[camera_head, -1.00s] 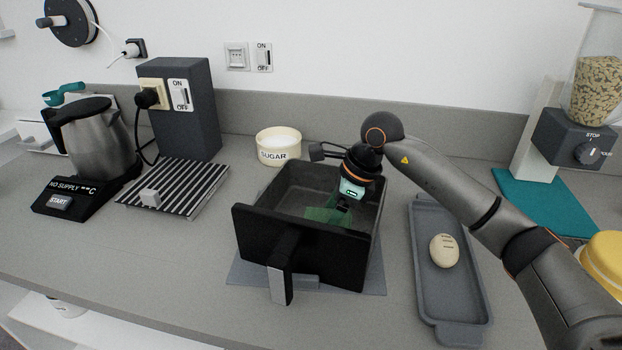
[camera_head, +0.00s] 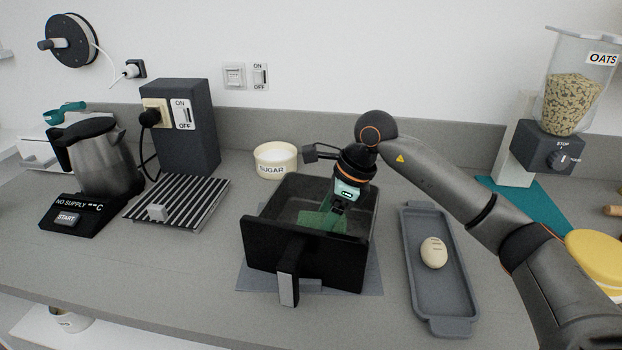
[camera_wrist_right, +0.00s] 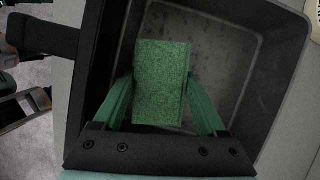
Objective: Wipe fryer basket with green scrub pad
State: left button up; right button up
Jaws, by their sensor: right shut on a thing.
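The black fryer basket (camera_head: 307,251) stands on a grey mat (camera_head: 250,279) on the counter, its handle (camera_head: 289,268) towards me. My right gripper (camera_head: 333,214) reaches down inside the basket. It is shut on the green scrub pad (camera_head: 313,219), which is partly hidden by the basket's front wall in the head view. In the right wrist view the pad (camera_wrist_right: 162,84) sits between the two green fingers, over the basket floor. The basket floor (camera_wrist_right: 222,75) shows dark specks there. I cannot tell whether the pad touches the floor. My left gripper is not in view.
A grey tray (camera_head: 446,299) with a cream egg-shaped timer (camera_head: 433,252) lies to the right. The sugar bowl (camera_head: 276,161) stands behind the basket. A striped rack (camera_head: 184,199), a kettle (camera_head: 100,160) and a dark switch box (camera_head: 190,135) are on the left. An oats dispenser (camera_head: 574,105) stands at right.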

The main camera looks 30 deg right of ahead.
jog(key=shift+r, duration=0.65)
jog(key=shift+r+p, duration=0.35)
jog(key=shift+p, duration=0.15)
jog(key=shift+r+p, duration=0.3)
jog(key=shift+r, duration=0.15)
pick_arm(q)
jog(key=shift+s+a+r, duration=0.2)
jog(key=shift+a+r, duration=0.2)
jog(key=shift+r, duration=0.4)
